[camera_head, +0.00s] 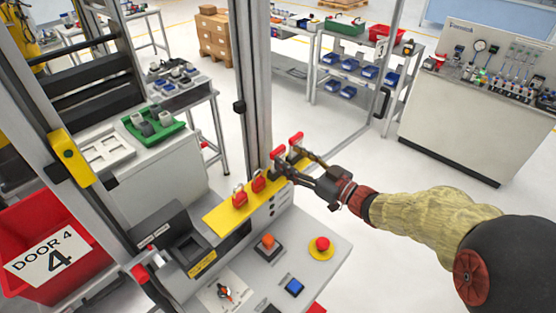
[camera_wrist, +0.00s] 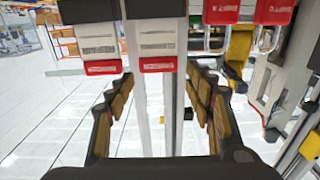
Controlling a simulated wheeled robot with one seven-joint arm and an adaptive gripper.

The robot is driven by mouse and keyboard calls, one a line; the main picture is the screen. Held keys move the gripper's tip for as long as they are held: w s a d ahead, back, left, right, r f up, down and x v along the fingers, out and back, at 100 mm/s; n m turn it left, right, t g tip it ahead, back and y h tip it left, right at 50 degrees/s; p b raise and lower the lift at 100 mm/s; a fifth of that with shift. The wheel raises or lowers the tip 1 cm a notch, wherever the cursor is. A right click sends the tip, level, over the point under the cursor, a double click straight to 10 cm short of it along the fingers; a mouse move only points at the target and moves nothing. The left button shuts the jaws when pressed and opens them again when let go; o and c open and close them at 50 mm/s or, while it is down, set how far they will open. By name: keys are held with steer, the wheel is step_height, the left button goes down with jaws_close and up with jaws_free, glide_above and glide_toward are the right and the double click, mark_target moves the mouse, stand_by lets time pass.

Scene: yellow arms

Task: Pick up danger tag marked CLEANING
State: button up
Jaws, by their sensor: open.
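Several red tags or lock-like pieces sit along a yellow strip (camera_head: 226,213) on the control stand in the head view. Two are on its near part, a red piece (camera_head: 239,198) and another red piece (camera_head: 258,182). Two more red tops (camera_head: 279,153) and (camera_head: 296,139) stand beside my gripper (camera_head: 297,164). In the wrist view, two white-and-red tags (camera_wrist: 101,46) and (camera_wrist: 157,46) hang ahead, with two red tags (camera_wrist: 221,11) and (camera_wrist: 273,11) at upper right. The lettering is too small to tell which says CLEANING. My gripper (camera_wrist: 160,84) is open and empty, its fingers below the middle tag.
A red emergency button (camera_head: 322,243), an orange button (camera_head: 268,241) and a blue button (camera_head: 294,287) are on the stand's panel. A metal post (camera_head: 254,80) rises just behind the strip. Open floor lies beyond.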

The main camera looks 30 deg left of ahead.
mark_target(280, 151)
steer(key=x, duration=0.3)
steer(key=shift+w+a, duration=0.15)
steer(key=shift+c, duration=1.2)
steer(key=c, duration=0.6)
